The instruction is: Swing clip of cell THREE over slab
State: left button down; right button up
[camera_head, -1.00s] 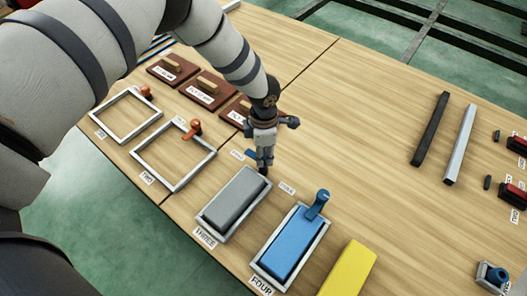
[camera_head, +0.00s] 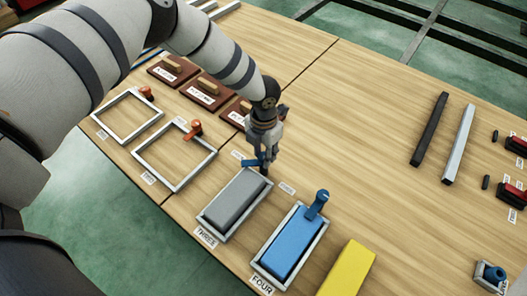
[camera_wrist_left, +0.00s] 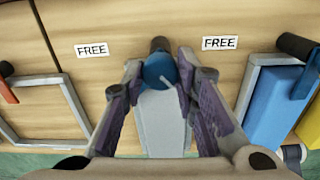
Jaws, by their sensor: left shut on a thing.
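Cell THREE is a pale frame (camera_head: 225,238) with a grey slab (camera_head: 235,198) lying in it. The slab also shows in the left wrist view (camera_wrist_left: 165,122). The cell's blue clip (camera_head: 251,162) is at the far end, and its tip now reaches the slab's far edge. In the left wrist view the clip (camera_wrist_left: 157,70) sits between my fingers, with a dark knob behind it. My left gripper (camera_head: 265,163) points down at that end, shut on the clip and hiding part of it. My right gripper is not in view.
Cell FOUR (camera_head: 257,266) holds a blue slab, with its own blue clip (camera_head: 317,205) at the far right corner. Two empty frames with orange clips stand to the left. A yellow block (camera_head: 347,270) lies to the right. FREE labels lie behind the cells.

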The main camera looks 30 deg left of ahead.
aim_at(264, 156)
pick_arm(q)
jog(key=n+p, duration=0.1)
jog(key=n, duration=0.4)
jog(key=shift+n+p, duration=0.3)
jog(key=shift+n, duration=2)
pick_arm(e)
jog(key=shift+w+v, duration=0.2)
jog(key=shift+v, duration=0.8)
pick_arm(q)
jog(key=c, duration=1.2)
grip_release()
jog(key=shift+c, duration=0.2)
notch_tip(264, 156, up, 12)
